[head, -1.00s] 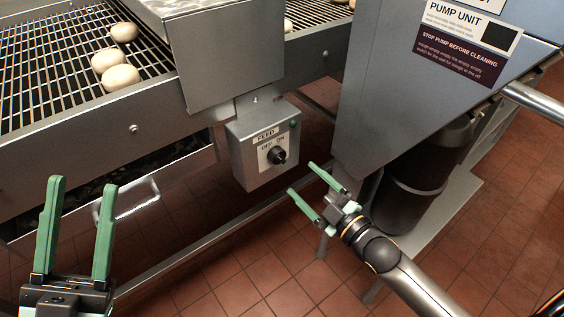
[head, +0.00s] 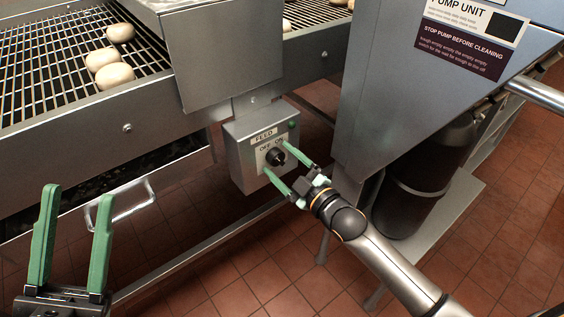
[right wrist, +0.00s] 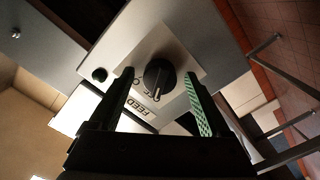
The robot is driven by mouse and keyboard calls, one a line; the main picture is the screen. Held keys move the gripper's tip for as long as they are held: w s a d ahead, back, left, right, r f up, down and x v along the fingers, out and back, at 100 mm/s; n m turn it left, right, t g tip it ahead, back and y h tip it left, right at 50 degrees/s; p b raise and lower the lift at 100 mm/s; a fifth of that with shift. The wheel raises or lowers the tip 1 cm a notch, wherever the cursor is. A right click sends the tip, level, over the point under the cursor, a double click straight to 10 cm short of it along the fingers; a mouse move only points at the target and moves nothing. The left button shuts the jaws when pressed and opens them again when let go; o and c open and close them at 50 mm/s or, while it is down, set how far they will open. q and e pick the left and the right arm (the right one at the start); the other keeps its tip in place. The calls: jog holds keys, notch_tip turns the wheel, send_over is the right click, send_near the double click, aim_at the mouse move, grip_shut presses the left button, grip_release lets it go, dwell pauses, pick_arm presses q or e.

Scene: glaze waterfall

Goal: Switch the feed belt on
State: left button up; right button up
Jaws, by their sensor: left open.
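The grey feed control box (head: 245,172) hangs below the conveyor frame. Its white FEED plate carries OFF and ON lettering and a black rotary knob (head: 275,156). Which label the knob points at is too small to tell. My right gripper (head: 274,158) is open, with its green fingertips at the knob. In the right wrist view the knob (right wrist: 160,76) shows between the two spread fingers; I cannot tell whether they touch it. A small green lamp (head: 293,124) sits at the box's upper right. My left gripper (head: 77,208) is open and empty at lower left.
The wire-mesh feed belt (head: 55,65) with pale round pieces (head: 114,76) runs along the upper left. The grey pump unit (head: 400,110) stands close to the right of the box. A metal handle (head: 125,208) juts out below the conveyor. Tiled floor is open below.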

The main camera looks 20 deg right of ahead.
grip_shut()
dwell(0.4)
